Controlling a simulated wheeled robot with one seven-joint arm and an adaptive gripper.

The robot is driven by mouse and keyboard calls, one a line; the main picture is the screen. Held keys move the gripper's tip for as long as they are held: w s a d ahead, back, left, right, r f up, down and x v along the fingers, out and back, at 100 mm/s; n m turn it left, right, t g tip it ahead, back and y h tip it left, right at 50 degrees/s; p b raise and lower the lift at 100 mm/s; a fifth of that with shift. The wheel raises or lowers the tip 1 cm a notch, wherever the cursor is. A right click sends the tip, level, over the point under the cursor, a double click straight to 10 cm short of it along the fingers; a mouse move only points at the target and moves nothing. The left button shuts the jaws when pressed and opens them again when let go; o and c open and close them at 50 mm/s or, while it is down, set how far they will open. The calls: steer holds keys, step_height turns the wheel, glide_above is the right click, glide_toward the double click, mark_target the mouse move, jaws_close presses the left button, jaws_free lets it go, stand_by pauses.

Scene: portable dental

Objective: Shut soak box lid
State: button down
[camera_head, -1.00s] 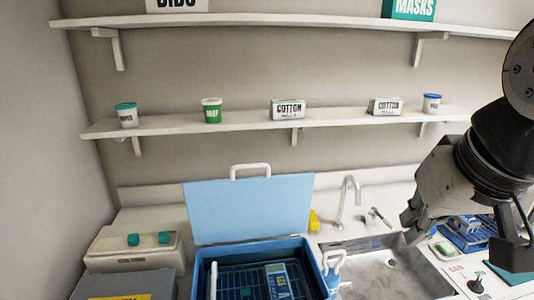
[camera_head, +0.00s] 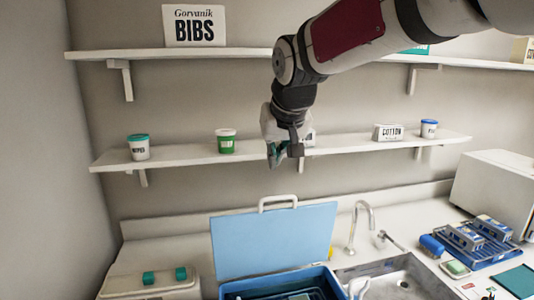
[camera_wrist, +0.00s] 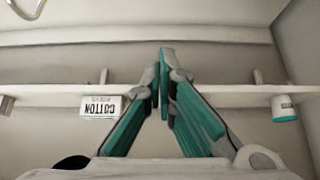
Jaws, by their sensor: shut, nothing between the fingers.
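The soak box (camera_head: 322,275) is a blue tub at the bottom of the head view, its front cut off by the picture edge. Its light blue lid (camera_head: 273,241) stands open, nearly upright at the back, with a white handle (camera_head: 277,200) on its upper edge. My gripper (camera_head: 283,160) hangs above the lid handle, in front of the lower shelf, apart from the lid. Its teal fingers meet and are empty; they also show closed in the wrist view (camera_wrist: 162,85), pointing at the shelf and wall. The lid is not in the wrist view.
The lower shelf (camera_head: 190,158) holds tubs and cotton boxes (camera_head: 388,132) behind my gripper. A tap (camera_head: 360,220) and sink (camera_head: 400,270) stand right of the box. A white case with teal latches (camera_head: 150,282) is at the left.

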step_height(320, 180, down, 6)
steer(key=p, duration=0.2)
steer(key=shift+s, duration=0.15)
steer(key=shift+d+f, duration=0.1)
stand_by(0.4)
steer(key=shift+s, duration=0.1)
